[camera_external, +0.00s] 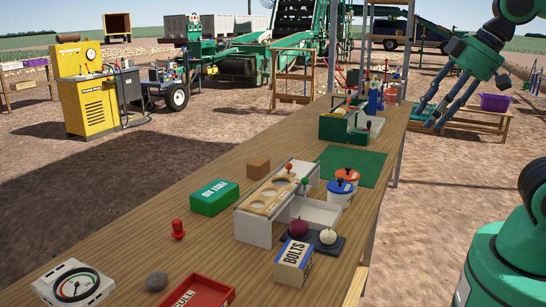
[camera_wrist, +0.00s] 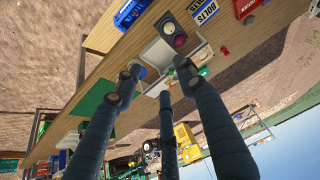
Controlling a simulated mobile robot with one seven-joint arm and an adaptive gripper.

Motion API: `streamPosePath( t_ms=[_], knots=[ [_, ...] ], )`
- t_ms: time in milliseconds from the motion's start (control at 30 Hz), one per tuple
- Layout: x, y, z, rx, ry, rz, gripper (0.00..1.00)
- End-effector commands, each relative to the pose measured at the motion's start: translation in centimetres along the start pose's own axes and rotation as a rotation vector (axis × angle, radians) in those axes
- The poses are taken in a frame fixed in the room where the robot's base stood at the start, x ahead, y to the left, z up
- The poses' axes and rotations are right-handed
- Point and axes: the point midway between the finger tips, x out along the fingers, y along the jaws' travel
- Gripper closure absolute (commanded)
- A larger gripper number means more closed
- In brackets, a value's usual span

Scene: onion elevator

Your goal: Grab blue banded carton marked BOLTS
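The carton marked BOLTS (camera_external: 293,265) stands on the near part of the wooden table, white with a blue band. It also shows at the top edge of the wrist view (camera_wrist: 205,12). My gripper (camera_external: 430,118) is high at the upper right, beyond the table's right edge and well away from the carton. Its three dark fingers are spread open and empty; they also show in the wrist view (camera_wrist: 160,78).
A dark tray (camera_external: 328,248) with a red onion (camera_external: 298,229) and a white onion (camera_external: 328,237) sits right behind the carton. A red CULL bin (camera_external: 198,292) and a grey stone (camera_external: 156,281) lie to its left. A white sorting stand (camera_external: 252,228) is behind-left.

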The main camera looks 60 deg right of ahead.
Motion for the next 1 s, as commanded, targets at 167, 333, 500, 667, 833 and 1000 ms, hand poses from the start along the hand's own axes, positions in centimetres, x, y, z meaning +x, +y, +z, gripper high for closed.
streamPosePath(
  t_ms=[167,333,500,667,833,1000],
  knots=[
    [0.0,0.0,0.0,0.000,0.000,0.000,0.60],
    [0.0,0.0,0.0,0.000,0.000,0.000,0.28],
    [0.0,0.0,0.0,0.000,0.000,0.000,0.00],
    [0.0,0.0,0.0,0.000,0.000,0.000,0.00],
    [0.0,-0.1,-0.1,0.000,-0.002,-0.001,0.00],
    [0.4,-0.4,-1.1,-0.002,-0.018,-0.005,0.00]
  ],
)
